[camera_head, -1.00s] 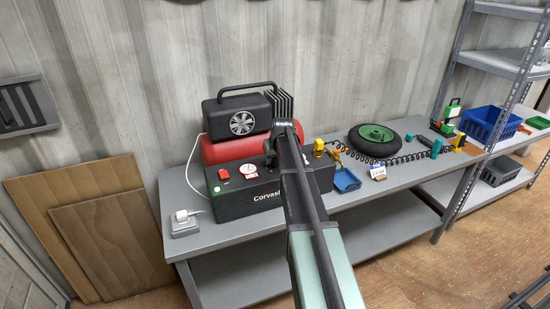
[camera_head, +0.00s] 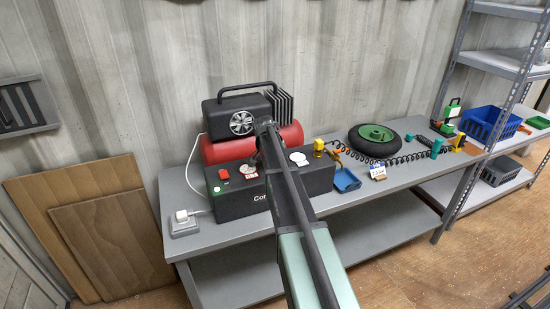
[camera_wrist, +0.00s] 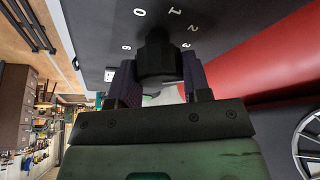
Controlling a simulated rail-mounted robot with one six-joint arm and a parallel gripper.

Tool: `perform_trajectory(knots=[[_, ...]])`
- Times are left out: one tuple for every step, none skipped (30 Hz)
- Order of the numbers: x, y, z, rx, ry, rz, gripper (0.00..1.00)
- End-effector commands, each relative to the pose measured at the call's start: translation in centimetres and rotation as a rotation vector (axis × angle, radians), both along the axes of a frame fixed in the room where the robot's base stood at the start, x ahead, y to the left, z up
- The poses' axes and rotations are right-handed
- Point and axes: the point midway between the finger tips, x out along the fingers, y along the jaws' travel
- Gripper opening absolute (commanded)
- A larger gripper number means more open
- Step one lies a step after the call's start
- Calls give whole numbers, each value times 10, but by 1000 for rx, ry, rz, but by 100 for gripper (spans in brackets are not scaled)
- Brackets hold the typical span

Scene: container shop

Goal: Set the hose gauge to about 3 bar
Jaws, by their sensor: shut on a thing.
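A black knob (camera_wrist: 157,58) stands on the dark panel of the compressor (camera_head: 222,192) in the wrist view, with white numerals around it, among them 0, 1 and 2. My gripper (camera_wrist: 157,77) is shut on this knob, one finger on each side. In the head view my arm hides the knob and most of the gripper. A white round gauge (camera_head: 299,158) shows on the panel just right of my arm. Another gauge with red on its face (camera_head: 248,171) is left of the arm. Their needles are too small to read.
A red tank (camera_head: 222,151) and a black motor housing (camera_head: 213,117) stand behind the panel. Right of it on the bench (camera_head: 400,181) are a blue tray (camera_head: 346,180), a coiled black hose (camera_head: 402,158) and a wheel (camera_head: 375,139).

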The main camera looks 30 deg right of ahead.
Motion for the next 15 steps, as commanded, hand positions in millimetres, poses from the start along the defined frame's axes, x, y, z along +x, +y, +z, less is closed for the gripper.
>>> perform_trajectory(knots=[[1,0,0,0,2,-41,20],[1,0,0,1,1,-69,20],[1,0,0,1,1,-108,20],[1,0,0,-1,1,-136,20],[1,0,0,0,0,-164,20],[1,0,0,0,1,-202,20],[1,0,0,1,1,-229,20],[1,0,0,0,0,-255,20],[1,0,0,-1,1,-290,20],[1,0,0,0,1,-316,20],[1,0,0,1,0,-340,20],[1,0,0,1,0,-371,20],[1,0,0,1,1,-393,20],[1,0,0,1,1,-414,20],[1,0,0,0,0,-440,20]])
